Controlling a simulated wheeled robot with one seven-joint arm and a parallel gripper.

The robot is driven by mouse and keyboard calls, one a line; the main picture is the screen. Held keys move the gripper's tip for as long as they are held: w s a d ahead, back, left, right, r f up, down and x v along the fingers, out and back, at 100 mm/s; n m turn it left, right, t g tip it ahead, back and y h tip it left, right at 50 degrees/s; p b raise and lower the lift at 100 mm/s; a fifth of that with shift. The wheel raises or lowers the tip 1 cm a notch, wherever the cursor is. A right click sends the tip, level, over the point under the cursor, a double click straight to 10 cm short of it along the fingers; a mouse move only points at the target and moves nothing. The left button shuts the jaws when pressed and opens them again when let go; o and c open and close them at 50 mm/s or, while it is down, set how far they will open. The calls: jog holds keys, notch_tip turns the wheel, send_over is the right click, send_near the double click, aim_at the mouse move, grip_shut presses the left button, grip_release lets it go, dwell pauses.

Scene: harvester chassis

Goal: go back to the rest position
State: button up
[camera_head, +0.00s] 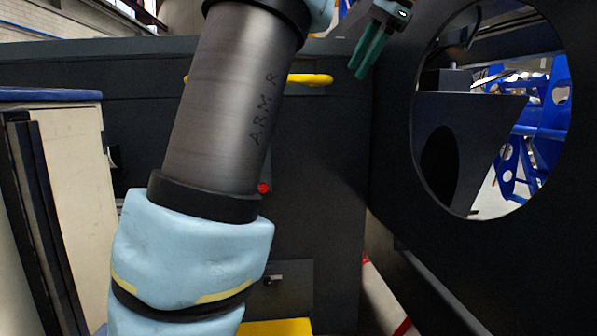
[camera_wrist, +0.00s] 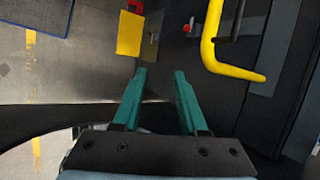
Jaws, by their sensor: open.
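My gripper (camera_wrist: 158,74) shows in the wrist view with two green fingers apart and nothing between them. In the head view my gripper (camera_head: 363,74) is at the top, right of the middle, with its green fingers pointing down and left. It is in front of the dark chassis panel and left of the panel with the large round opening. My own arm crosses the head view from bottom left to top middle and hides part of the chassis behind it.
A yellow handle (camera_head: 310,79) is on the dark chassis wall (camera_head: 330,150); a yellow bar (camera_wrist: 212,45) is right of my fingers in the wrist view. A dark panel with a round opening (camera_head: 398,190) stands at right. A pale cabinet (camera_head: 78,150) stands at left. Blue frames (camera_head: 548,120) show through the opening.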

jog(key=w+a+f+n+g+h+b, duration=0.15)
jog(key=a+f, duration=0.35)
jog(key=f, duration=0.7)
jog(key=w+a+f+n+g+h+b, duration=0.1)
jog(key=a+f+n, duration=0.25)
jog(key=f, duration=0.85)
jog(key=s+a+f+n+h+b, duration=0.1)
jog(key=s+a+f+n, duration=0.3)
jog(key=s+f, duration=0.3)
jog(key=s+a+f+n+h, duration=0.1)
jog(key=s+a+f+n, duration=0.3)
jog(key=f, duration=1.1)
jog(key=s+a+g, duration=0.1)
jog(key=s+a, duration=0.2)
jog(key=s, duration=0.1)
jog(key=shift+s+f+h+b, duration=0.25)
jog(key=shift+f+h+b, duration=0.05)
jog(key=shift+h+b, duration=0.05)
